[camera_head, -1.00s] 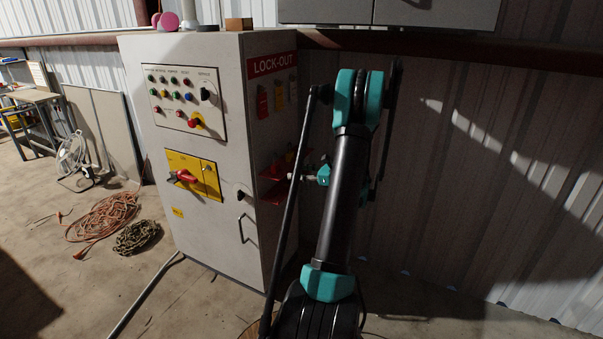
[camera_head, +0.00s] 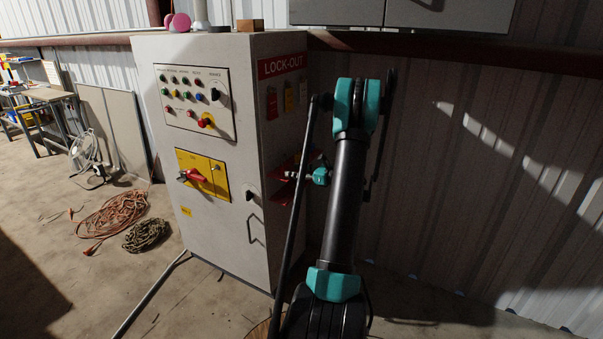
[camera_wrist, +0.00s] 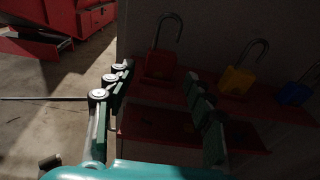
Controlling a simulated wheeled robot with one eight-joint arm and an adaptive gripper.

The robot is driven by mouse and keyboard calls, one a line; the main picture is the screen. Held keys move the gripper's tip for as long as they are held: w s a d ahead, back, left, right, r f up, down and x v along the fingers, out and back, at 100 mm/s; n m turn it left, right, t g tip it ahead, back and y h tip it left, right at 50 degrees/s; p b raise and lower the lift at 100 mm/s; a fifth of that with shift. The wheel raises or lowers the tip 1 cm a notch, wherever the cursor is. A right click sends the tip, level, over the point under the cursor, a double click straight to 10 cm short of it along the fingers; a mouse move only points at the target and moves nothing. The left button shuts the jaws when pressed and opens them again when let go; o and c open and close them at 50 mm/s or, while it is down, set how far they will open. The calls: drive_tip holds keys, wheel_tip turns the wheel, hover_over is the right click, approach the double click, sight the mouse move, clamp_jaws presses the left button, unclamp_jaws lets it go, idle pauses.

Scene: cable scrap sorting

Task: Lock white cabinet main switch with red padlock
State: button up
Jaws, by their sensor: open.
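The white cabinet (camera_head: 225,225) stands left of my arm in the head view. Its main switch, a red rotary handle (camera_head: 194,176) on a yellow plate, is on the front face. The red padlock (camera_wrist: 160,66) stands with its shackle open and upward on a red shelf (camera_wrist: 185,88) in the wrist view. My gripper (camera_wrist: 160,115) is open in front of the shelf, with its fingers spread and the red padlock beyond them. Nothing is visible between the fingers. In the head view, my arm partly hides the gripper and shelf at the cabinet's right side.
A yellow padlock (camera_wrist: 236,80) and a blue padlock (camera_wrist: 292,92) stand right of the red one. Tags hang under the LOCK-OUT sign (camera_head: 282,64). An orange cable coil (camera_head: 113,214) and a chain pile (camera_head: 146,235) lie on the floor left of the cabinet.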

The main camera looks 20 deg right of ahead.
sight(287, 168)
drive_tip(key=shift+x, duration=1.9)
drive_tip(key=shift+c, duration=0.3)
drive_tip(key=c, duration=0.9)
drive_tip(key=shift+o, duration=0.2)
drive_tip(key=shift+r, duration=0.25)
drive_tip(key=shift+r, duration=1.05)
drive_tip(key=f+v, duration=0.1)
drive_tip(key=v, duration=0.7)
drive_tip(key=shift+f, duration=0.1)
